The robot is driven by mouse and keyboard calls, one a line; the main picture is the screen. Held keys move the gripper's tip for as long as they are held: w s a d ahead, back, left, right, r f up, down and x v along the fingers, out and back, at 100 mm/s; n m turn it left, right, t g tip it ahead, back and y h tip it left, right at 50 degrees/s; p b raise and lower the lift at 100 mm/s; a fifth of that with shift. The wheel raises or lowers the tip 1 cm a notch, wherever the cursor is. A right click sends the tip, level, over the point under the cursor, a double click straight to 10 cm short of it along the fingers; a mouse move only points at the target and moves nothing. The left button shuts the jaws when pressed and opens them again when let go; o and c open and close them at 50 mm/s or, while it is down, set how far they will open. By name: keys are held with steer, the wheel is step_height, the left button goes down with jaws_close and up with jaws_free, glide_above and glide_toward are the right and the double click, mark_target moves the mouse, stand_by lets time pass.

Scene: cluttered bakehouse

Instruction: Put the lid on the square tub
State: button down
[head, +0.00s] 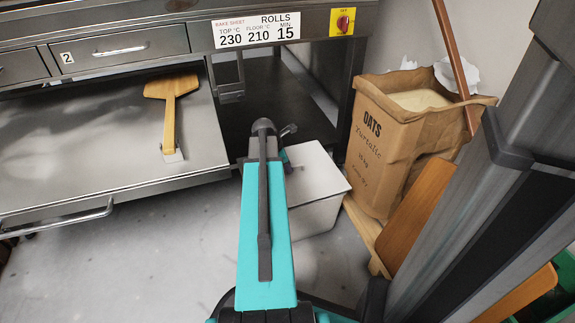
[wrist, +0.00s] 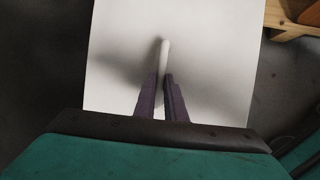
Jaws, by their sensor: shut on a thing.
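The square tub (head: 318,216) is pale and stands on the floor by the oven, partly hidden behind my arm in the head view. The flat white square lid (head: 318,174) lies over its top; it also fills the middle of the wrist view (wrist: 215,60). Its edges look roughly in line with the tub. I cannot tell whether it is fully seated or slightly above the rim. My gripper (wrist: 161,88) is shut on the lid's slim upright handle, with dark fingers on both sides. The head view mostly hides my gripper behind the arm.
A paper oats sack (head: 385,150) stands on a wooden pallet right of the tub. A steel oven drawer or shelf with a wooden peel (head: 170,105) juts out at the left. Bare floor (head: 150,245) lies in front of the shelf. A wooden board (head: 415,215) leans near the sack.

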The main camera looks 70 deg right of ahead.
steer(key=shift+f, duration=0.95)
stand_by(0.3)
steer(key=c, duration=1.4)
jaws_free()
steer(key=shift+r, duration=0.2)
steer(key=shift+r+p, duration=3.85)
steer(key=shift+p, duration=0.05)
